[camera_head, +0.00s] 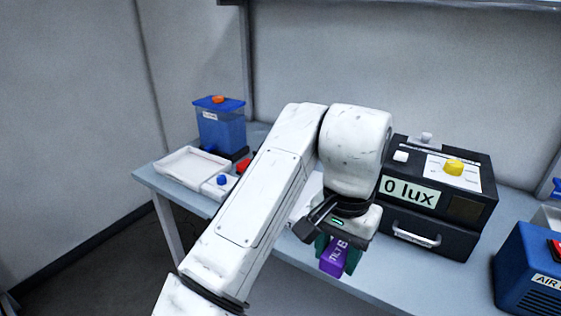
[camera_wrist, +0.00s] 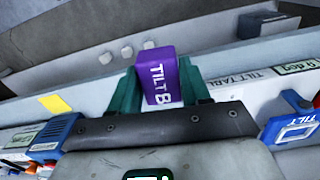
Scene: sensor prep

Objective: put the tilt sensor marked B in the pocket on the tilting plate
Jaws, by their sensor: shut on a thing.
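The purple tilt sensor marked TILT B (camera_head: 332,262) is held in my gripper (camera_head: 338,246) above the bench's front edge. In the wrist view the sensor (camera_wrist: 159,82) sits between the two green fingers of my gripper (camera_wrist: 160,90), with its lettering facing the camera. A pale surface labelled TILT TABLE (camera_wrist: 240,84) lies at the right of the wrist view, near a small display reading in degrees (camera_wrist: 295,67). The plate's pocket cannot be made out in either view. My arm hides part of the bench in the head view.
A black box with a 0 lux display (camera_head: 410,195) stands right of my gripper. A blue tank (camera_head: 220,128) and a white tray (camera_head: 192,167) are at the left. A blue AIR unit (camera_head: 530,270) is at the right. A blue TILT-marked part (camera_wrist: 293,120) shows in the wrist view.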

